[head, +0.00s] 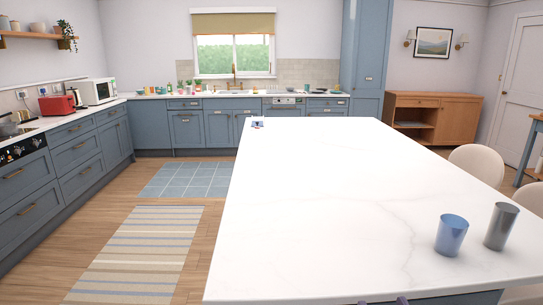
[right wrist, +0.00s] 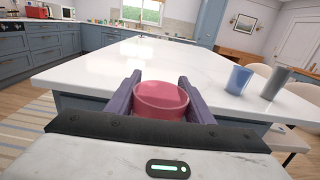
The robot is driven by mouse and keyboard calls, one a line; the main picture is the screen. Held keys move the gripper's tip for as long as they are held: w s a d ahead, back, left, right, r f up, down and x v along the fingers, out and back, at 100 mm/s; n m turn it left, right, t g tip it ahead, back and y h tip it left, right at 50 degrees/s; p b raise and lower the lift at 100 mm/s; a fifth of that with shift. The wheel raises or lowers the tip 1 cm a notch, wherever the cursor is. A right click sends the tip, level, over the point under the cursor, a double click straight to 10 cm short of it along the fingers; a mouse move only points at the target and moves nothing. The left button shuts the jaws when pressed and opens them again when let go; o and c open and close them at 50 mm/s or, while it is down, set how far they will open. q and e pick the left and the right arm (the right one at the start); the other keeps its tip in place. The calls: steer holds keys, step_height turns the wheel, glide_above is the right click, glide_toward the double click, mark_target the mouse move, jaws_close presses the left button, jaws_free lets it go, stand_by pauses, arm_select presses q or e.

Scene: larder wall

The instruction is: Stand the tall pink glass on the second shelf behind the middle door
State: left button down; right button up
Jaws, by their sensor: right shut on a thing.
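The pink glass (right wrist: 162,98) is in the right wrist view, between the two purple fingers of my right gripper (right wrist: 160,92). The gripper is shut on it, and its round open rim shows. The glass is held in front of the near edge of the white island. In the head view only small dark purple tips of my right gripper (head: 402,300) show at the bottom edge, and the glass is out of sight there. My left gripper is in neither view. No middle door with a second shelf can be made out.
A blue cup (head: 451,235) and a grey cup (head: 501,227) stand on the near right of the white island (head: 330,210); most of its top is clear. Cream chairs (head: 477,165) stand along its right side. Open floor with a striped rug (head: 135,255) lies left.

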steer(key=s+d+f, duration=0.1)
steer(key=s+f, duration=0.1)
steer(key=s, duration=0.6)
steer(key=shift+f+h, duration=0.15)
steer(key=shift+h, duration=0.15)
steer(key=shift+d+m, duration=0.1)
steer(key=shift+m, duration=0.2)
